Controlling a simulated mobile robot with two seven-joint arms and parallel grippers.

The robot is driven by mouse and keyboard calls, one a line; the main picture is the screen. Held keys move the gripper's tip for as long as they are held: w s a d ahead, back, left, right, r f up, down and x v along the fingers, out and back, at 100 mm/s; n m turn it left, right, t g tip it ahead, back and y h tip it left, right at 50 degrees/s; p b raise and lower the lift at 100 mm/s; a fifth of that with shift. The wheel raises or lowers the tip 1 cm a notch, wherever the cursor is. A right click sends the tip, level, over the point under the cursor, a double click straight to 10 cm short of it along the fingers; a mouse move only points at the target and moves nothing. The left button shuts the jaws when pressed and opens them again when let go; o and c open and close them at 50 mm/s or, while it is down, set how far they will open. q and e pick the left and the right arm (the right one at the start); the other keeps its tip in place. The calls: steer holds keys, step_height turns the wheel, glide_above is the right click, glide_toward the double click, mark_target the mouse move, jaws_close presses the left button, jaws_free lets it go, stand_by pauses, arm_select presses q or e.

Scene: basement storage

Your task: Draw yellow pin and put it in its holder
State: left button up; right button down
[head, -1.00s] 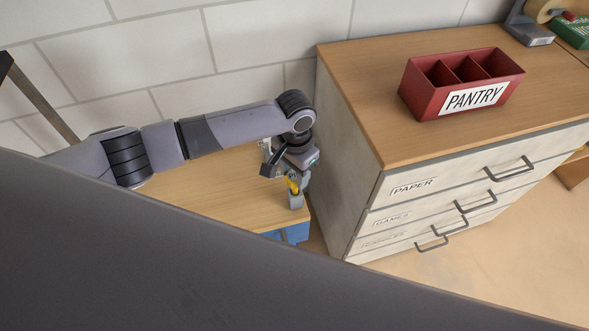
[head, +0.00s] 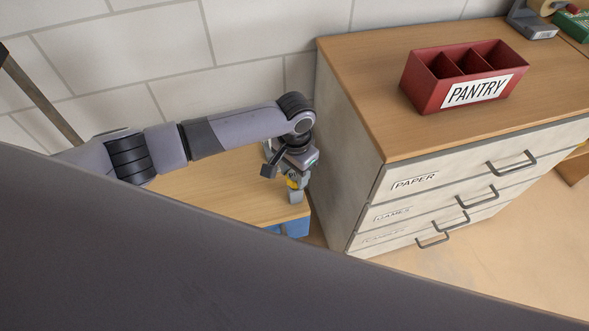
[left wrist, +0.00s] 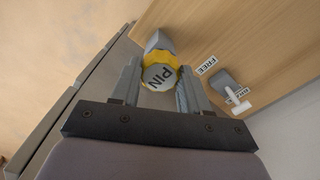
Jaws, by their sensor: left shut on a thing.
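A grey block (left wrist: 158,42) lies right behind the pin. In the head view the left gripper (head: 291,179) points down at the front right corner of a low wooden top, with a bit of the yellow pin (head: 292,184) showing above the grey block (head: 296,197). Whether the pin is still seated in the block is hidden. My right gripper is not in view.
On the wooden top (left wrist: 225,35) are a FREE label (left wrist: 206,65) and a grey fitting (left wrist: 225,81) with a white piece. A drawer cabinet (head: 340,150) stands close on the right, carrying a red PANTRY box (head: 425,92). A tiled wall is behind.

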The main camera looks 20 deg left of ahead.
arm_select(q)
steer(key=shift+f+b, duration=0.7)
steer(key=shift+f, duration=0.6)
steer(key=o, duration=1.2)
steer(key=shift+o, duration=0.2)
steer(key=shift+r+p, duration=0.45)
steer(key=shift+r, duration=3.15)
steer(key=shift+d, duration=0.1)
